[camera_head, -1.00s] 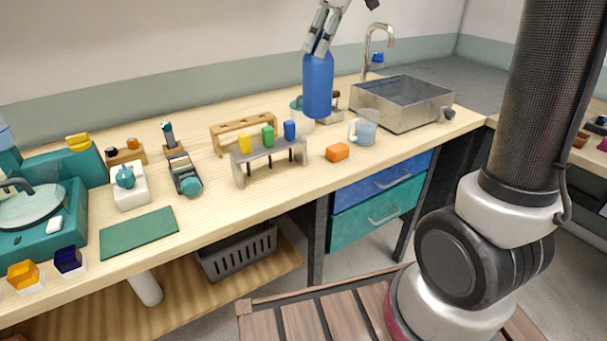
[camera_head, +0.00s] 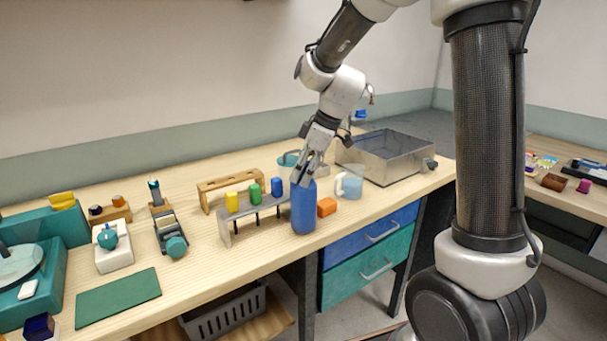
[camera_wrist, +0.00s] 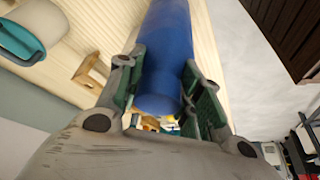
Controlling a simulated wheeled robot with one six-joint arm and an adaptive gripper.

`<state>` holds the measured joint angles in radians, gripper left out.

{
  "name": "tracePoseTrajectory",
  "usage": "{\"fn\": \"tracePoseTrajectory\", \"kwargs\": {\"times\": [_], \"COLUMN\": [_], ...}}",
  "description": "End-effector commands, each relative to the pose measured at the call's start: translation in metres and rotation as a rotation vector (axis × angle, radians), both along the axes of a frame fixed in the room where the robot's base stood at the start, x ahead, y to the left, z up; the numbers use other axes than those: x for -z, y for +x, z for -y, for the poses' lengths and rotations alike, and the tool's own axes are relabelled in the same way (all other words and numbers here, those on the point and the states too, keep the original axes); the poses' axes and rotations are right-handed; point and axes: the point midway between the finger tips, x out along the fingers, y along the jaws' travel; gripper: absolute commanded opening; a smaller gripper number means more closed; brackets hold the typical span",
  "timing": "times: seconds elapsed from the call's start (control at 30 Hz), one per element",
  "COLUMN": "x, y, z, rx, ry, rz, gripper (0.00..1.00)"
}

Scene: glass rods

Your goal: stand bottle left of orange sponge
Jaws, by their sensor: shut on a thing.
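The blue bottle (camera_head: 303,208) is upright at the front part of the bench, just left of the orange sponge (camera_head: 327,207). In the head view its base appears at the bench top, but I cannot tell whether it touches. My gripper (camera_head: 306,174) is above the bottle, with its fingers closed around the upper part. In the wrist view the bottle (camera_wrist: 168,50) lies between the two fingers of my gripper (camera_wrist: 168,98). The sponge is a small orange block, partly overlapped by the bottle's right edge.
A grey stand with yellow, green and blue pieces (camera_head: 255,192) is close to the bottle's left. The bench's front edge (camera_head: 290,260) is near the bottle.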

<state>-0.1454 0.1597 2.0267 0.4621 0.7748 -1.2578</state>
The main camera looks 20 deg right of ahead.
Motion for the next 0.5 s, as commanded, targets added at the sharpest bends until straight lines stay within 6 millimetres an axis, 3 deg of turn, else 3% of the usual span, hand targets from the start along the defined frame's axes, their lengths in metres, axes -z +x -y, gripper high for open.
{"fn": "tracePoseTrajectory", "kwargs": {"times": [0.43, 0.47, 0.5], "x": [0.0081, 0.0085, 0.0084], "y": [0.0003, 0.0000, 0.0000], "z": [0.0001, 0.0002, 0.0001], "rx": [0.000, -0.001, -0.001], "ry": [0.000, -0.001, -0.001], "rz": [0.002, 0.001, 0.001], "gripper": [0.00, 0.39, 0.46]}}
